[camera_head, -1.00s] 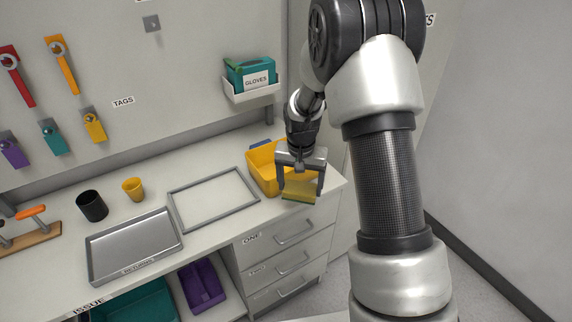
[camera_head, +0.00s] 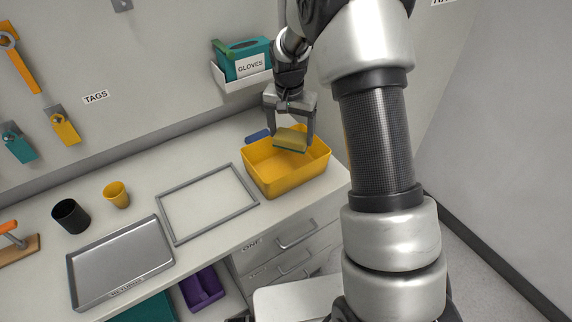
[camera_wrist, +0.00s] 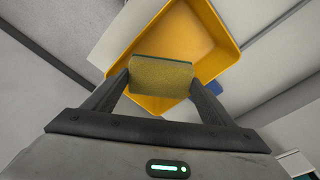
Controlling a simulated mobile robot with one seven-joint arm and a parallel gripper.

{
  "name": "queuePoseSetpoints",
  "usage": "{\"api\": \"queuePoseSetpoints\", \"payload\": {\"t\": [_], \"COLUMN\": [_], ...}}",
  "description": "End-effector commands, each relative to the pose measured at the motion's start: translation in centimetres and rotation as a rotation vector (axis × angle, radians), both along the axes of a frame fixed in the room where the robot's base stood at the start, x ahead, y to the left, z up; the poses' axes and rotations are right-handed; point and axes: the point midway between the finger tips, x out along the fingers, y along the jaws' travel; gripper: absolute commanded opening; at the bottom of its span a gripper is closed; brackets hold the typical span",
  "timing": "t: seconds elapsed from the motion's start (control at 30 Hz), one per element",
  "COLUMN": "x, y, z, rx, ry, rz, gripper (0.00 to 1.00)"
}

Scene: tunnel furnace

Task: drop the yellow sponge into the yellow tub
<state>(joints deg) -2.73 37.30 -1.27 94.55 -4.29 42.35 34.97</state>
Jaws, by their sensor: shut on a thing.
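My gripper (camera_head: 290,125) is shut on the yellow sponge (camera_head: 290,139), which has a green underside. In the head view the sponge hangs over the back part of the yellow tub (camera_head: 283,184). The tub stands at the right end of the bench, and its visible inside looks empty. In the wrist view the sponge (camera_wrist: 161,73) is held between the two fingers, with the open tub (camera_wrist: 205,30) beyond it. The sponge hides part of the tub's inside. I cannot tell its exact height above the rim.
A grey frame (camera_head: 166,218) lies left of the tub, beside a metal tray (camera_head: 120,262). A black cup (camera_head: 70,216) and a yellow cup (camera_head: 116,194) stand behind the tray. A small blue item (camera_head: 257,136) lies behind the tub. A glove holder (camera_head: 229,84) hangs above on the wall.

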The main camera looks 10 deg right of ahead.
Motion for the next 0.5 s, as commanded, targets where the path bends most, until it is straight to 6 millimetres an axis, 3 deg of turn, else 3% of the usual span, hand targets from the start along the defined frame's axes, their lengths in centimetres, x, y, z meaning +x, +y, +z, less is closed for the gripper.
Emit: {"api": "queuePoseSetpoints", "payload": {"t": [0.2,0.5], "x": [0.0,0.0], "y": [0.0,0.0], "z": [-3.1,-4.0], "rx": [0.000,0.000], "ry": [0.000,0.000], "rz": [0.000,0.000], "gripper": [0.59,0.59]}}
